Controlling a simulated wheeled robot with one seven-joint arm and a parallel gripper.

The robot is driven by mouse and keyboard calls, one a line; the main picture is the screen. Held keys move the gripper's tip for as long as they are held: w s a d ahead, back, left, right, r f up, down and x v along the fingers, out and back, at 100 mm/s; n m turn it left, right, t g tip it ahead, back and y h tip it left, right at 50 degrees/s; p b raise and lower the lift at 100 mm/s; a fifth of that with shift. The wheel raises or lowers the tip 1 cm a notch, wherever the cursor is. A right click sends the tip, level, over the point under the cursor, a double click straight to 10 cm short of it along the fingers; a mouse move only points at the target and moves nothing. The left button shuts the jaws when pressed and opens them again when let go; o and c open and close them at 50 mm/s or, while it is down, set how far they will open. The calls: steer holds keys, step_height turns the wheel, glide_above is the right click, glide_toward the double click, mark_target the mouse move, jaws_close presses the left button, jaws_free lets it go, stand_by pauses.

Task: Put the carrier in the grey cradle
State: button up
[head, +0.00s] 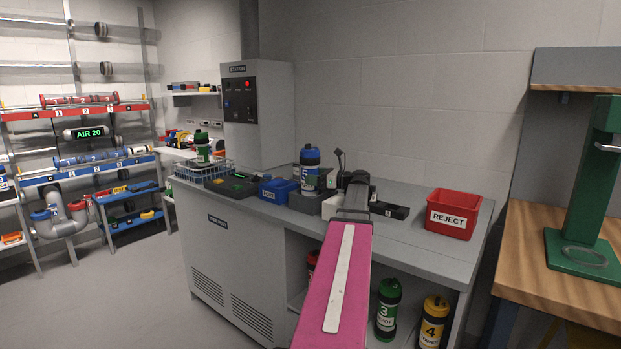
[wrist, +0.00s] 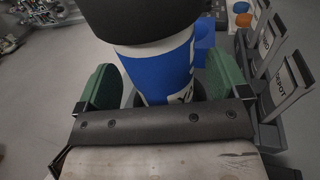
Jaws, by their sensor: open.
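A carrier with a blue cap and a blue and white label (head: 310,170) stands upright on the counter, at a dark grey block that may be the grey cradle (head: 303,203). In the wrist view the carrier (wrist: 160,70) fills the space between the green pads of my gripper (wrist: 160,85). The jaws are open, with a pad on each side of it. The dark top of the carrier is closest to the camera. Its base is hidden in both views, so I cannot tell whether it sits in the block.
A blue bin (head: 277,190) and a red REJECT bin (head: 453,214) stand on the counter (head: 405,236). A green-capped carrier (head: 202,148) stands at the left end. Green (head: 387,308) and yellow (head: 433,322) carriers stand below. A wooden bench (head: 560,270) is at right.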

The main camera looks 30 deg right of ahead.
steer(key=v, duration=0.9)
steer(key=shift+s+d, duration=0.2)
steer(key=shift+s, duration=0.05)
stand_by(1.7)
